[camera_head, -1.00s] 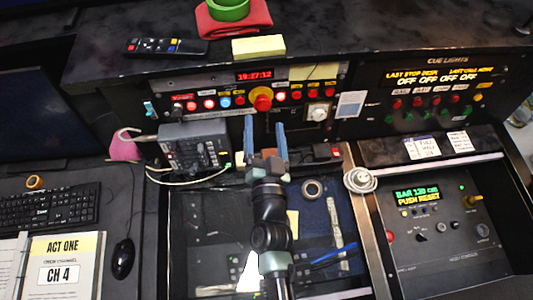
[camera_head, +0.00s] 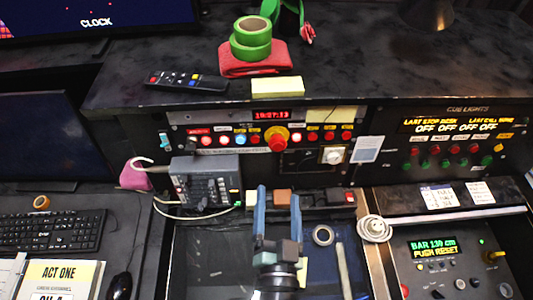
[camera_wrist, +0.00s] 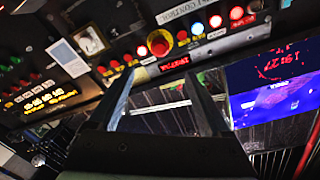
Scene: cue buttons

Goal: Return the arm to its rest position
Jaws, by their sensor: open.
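My gripper (camera_head: 276,212) is in the lower middle of the head view, with two blue fingers pointing up the picture. The fingers are apart and nothing is between them. It is in front of the button panel (camera_head: 225,140), below the large red button on a yellow collar (camera_head: 277,138). In the wrist view the same red button (camera_wrist: 160,43) shows beyond the gripper, apart from it.
A cue lights panel (camera_head: 455,140) is at the right. A grey intercom box (camera_head: 204,184) with a cable stands left of my gripper. Green tape rolls (camera_head: 251,39) and a remote (camera_head: 187,81) lie on the upper shelf.

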